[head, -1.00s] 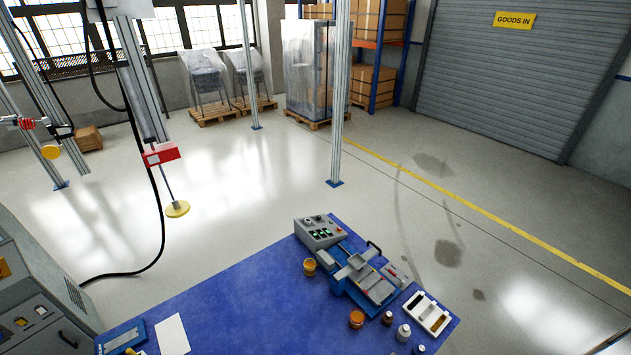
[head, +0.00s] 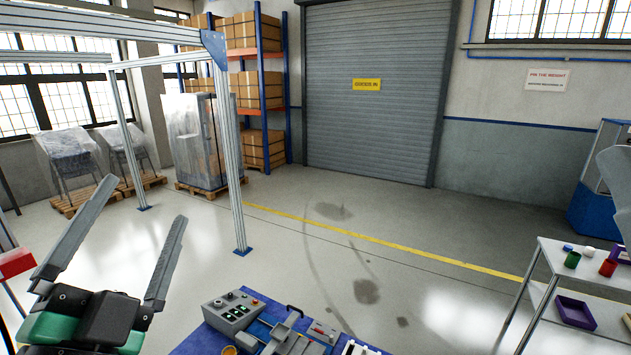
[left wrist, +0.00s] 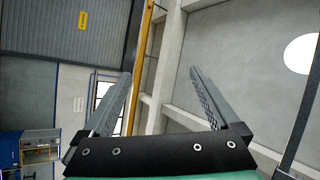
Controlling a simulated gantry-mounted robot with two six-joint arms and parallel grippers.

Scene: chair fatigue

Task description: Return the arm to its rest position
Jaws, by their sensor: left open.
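My left gripper (head: 142,238) shows at the lower left of the head view, raised with its fingers pointing up. Its two grey fingers are spread wide with nothing between them. In the left wrist view the same gripper (left wrist: 160,95) is open and empty, with the wall, ceiling beams and shutter door beyond it. My right gripper is not in view.
A blue bench mat (head: 250,293) with a grey control box (head: 230,310) lies at the bottom centre, right of the gripper. A metal frame post (head: 232,160) stands behind. A white trolley (head: 560,255) with small containers stands at right. The floor between is clear.

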